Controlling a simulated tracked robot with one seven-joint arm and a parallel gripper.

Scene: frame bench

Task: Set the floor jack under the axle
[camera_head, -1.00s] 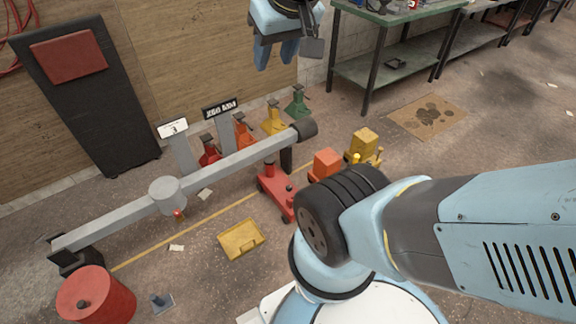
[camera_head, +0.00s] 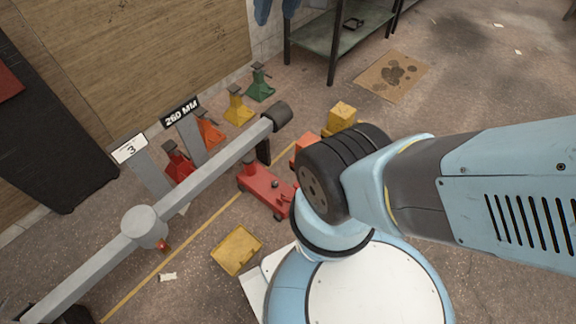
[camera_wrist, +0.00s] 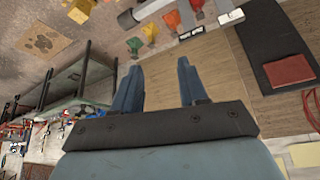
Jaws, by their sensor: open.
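The red floor jack (camera_head: 265,188) sits on the floor by the right end of the grey axle (camera_head: 205,173), close to the black post under it. I cannot tell how far it reaches beneath the axle. The axle lies diagonally, with a round hub (camera_head: 144,227) at its middle. My gripper (camera_head: 275,10) shows only as blue fingertips at the top edge, well away from the jack. In the wrist view my gripper (camera_wrist: 158,68) is open and empty, its fingers wide apart. The axle's end (camera_wrist: 128,19) shows beyond it; I cannot make out the jack there.
Red (camera_head: 178,162), orange (camera_head: 209,132), yellow (camera_head: 238,106) and green (camera_head: 260,83) stands line the wall behind the axle. Signs read "3" (camera_head: 130,149) and "260 MM" (camera_head: 181,112). A yellow tray (camera_head: 236,250) lies on the floor. A workbench (camera_head: 335,45) stands at the back.

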